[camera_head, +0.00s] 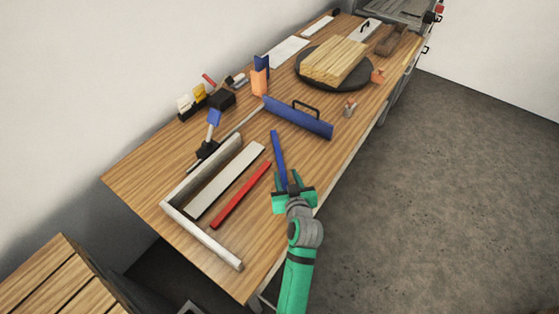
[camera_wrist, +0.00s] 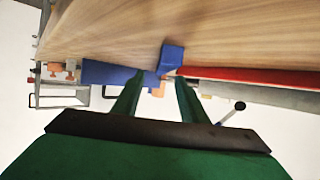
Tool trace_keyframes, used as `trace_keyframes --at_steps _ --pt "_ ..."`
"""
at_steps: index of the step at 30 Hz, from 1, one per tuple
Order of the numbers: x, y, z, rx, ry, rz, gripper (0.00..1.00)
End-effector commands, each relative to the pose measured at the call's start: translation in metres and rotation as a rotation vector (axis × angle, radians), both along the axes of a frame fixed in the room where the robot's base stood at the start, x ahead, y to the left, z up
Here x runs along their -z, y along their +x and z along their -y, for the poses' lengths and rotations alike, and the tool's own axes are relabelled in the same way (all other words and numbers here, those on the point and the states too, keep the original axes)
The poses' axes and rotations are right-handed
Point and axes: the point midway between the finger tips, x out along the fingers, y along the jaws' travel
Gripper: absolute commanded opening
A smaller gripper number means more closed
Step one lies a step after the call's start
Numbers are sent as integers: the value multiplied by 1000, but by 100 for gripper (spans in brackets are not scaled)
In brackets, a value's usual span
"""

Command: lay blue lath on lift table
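The blue lath (camera_head: 278,155) lies on the wooden bench top, its near end at my gripper (camera_head: 293,186). In the wrist view the square end of the blue lath (camera_wrist: 172,58) shows just beyond my fingertips (camera_wrist: 160,82), closer to the right one. The two green fingers stand apart with a gap between them, so my gripper is open. I cannot tell whether a finger touches the lath. I cannot identify the lift table for certain; a dark round platform (camera_head: 304,78) bearing light wooden boards (camera_head: 333,61) stands farther along the bench.
A red lath (camera_head: 241,194) and a pale grey strip (camera_head: 225,181) lie left of the blue lath. A light angled frame (camera_head: 203,232) borders them. A blue handled bar (camera_head: 297,118) lies beyond the blue lath. A grey metal unit (camera_head: 398,10) stands at the far end.

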Motion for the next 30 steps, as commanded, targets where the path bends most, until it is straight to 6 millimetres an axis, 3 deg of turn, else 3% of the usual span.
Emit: trace_keyframes --at_steps 10,20,25,30 --pt "16 39 -13 -2 0 -1 39" --pt "18 44 -15 -3 0 -1 39" --pt "18 44 -15 -3 0 -1 0" --pt "17 44 -16 -4 0 0 0"
